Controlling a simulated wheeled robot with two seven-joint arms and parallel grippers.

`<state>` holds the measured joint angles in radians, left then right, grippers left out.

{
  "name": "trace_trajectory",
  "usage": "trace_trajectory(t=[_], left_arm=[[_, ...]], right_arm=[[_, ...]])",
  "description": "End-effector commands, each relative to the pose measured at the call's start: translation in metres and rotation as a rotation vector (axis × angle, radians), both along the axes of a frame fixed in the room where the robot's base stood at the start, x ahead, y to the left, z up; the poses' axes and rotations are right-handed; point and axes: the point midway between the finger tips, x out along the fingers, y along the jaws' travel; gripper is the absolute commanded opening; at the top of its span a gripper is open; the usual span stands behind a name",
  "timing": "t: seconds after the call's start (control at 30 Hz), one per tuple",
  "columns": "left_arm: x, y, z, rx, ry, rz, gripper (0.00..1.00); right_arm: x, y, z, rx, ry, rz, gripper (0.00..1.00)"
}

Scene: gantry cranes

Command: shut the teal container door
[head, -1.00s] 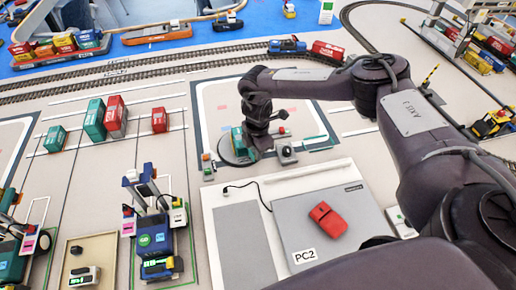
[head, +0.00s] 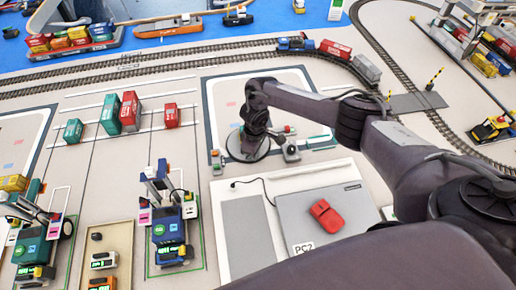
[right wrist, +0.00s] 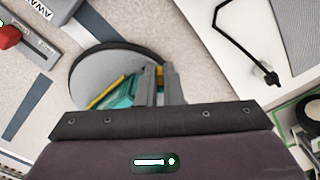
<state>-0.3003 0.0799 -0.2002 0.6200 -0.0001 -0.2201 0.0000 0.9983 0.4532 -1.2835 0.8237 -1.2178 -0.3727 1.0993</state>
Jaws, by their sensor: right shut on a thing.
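The teal container (right wrist: 122,96) sits on a round grey turntable (right wrist: 88,80) and shows in the right wrist view as a teal patch with yellow edging, largely hidden by my gripper. My right gripper (right wrist: 157,80) is shut on a narrow part of it, seemingly the door; how far the door stands open I cannot tell. In the head view my right gripper (head: 250,150) is low over the turntable (head: 234,150) and covers the container. My left gripper is out of view.
A grey PC2 panel with a red block (head: 327,216) lies nearer. Rail tracks run behind.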

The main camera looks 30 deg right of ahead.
Motion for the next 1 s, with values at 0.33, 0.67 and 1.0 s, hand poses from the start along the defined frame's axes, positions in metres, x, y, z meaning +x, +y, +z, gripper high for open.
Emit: trace_trajectory(t=[0.33,0.67,1.0], left_arm=[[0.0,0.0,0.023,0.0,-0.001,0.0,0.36],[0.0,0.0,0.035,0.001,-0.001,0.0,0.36],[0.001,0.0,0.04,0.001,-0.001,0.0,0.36]], right_arm=[[0.006,0.011,0.002,0.002,0.002,-0.332,0.0],[0.015,0.016,0.001,0.0,0.002,-0.612,0.0],[0.021,0.018,0.001,0.0,0.0,-0.784,0.0]])
